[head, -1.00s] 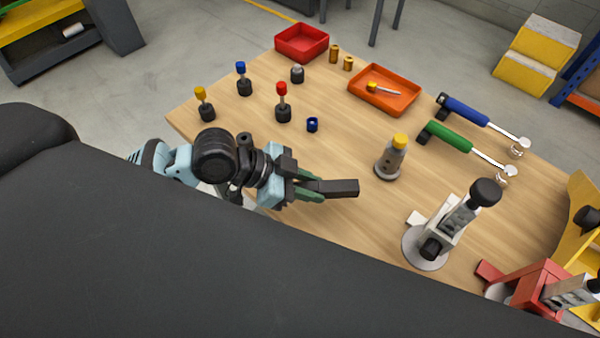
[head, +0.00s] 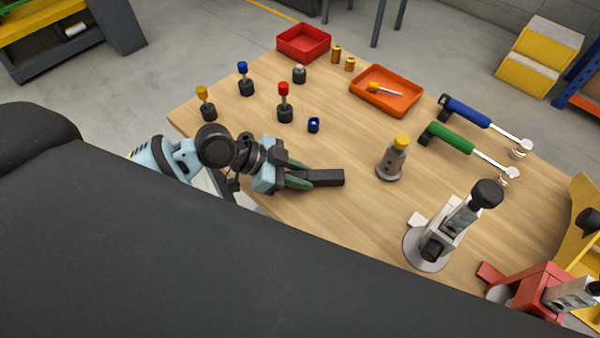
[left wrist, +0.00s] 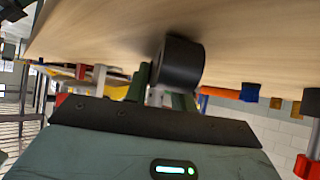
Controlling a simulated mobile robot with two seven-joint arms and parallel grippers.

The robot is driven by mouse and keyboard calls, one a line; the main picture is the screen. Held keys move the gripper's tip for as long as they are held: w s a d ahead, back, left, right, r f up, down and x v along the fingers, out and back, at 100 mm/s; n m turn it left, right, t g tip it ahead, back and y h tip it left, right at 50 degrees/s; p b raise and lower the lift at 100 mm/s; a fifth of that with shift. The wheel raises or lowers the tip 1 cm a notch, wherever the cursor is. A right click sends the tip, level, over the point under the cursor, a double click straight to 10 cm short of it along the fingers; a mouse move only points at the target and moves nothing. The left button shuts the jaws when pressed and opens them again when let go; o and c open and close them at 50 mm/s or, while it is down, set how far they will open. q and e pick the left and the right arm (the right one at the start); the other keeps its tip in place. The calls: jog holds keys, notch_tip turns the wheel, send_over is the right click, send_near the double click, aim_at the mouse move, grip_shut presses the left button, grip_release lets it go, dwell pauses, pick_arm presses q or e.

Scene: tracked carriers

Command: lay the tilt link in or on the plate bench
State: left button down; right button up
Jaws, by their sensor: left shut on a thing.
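My left gripper (head: 306,180) is shut on a dark, blocky bar, which I take to be the tilt link (head: 330,177). The bar sticks out to the right past the green fingers. In the left wrist view the dark piece (left wrist: 182,66) shows a rounded end between the fingers, close to the wood. The wooden bench top (head: 335,225), which I take to be the plate bench, lies under it. I cannot tell whether the bar touches the wood. My right gripper is not in view.
A grey post with a yellow cap (head: 391,160) and a grey-white clamp on a round base (head: 428,250) stand to the right. Blue-handled (head: 466,110) and green-handled (head: 452,137) tools lie farther right. An orange tray (head: 410,108) is behind. Several knobbed pegs stand at the back left.

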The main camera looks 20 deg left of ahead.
pick_arm(q)
jog(key=shift+r, duration=0.1)
jog(key=c, duration=1.2)
grip_release()
jog(key=shift+f, duration=0.2)
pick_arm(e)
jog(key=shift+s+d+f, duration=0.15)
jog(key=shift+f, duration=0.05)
pick_arm(q)
jog(key=shift+o, duration=0.2)
jog(key=shift+r, duration=0.25)
jog(key=shift+s+a, duration=0.1)
jog(key=shift+a, duration=0.2)
jog(key=v, duration=0.9)
jog(key=shift+s+a+r+b, duration=0.1)
jog(key=shift+a+r+b, duration=0.1)
jog(key=shift+b, duration=0.2)
jog(key=shift+v, duration=0.8)
jog(key=shift+r, duration=0.1)
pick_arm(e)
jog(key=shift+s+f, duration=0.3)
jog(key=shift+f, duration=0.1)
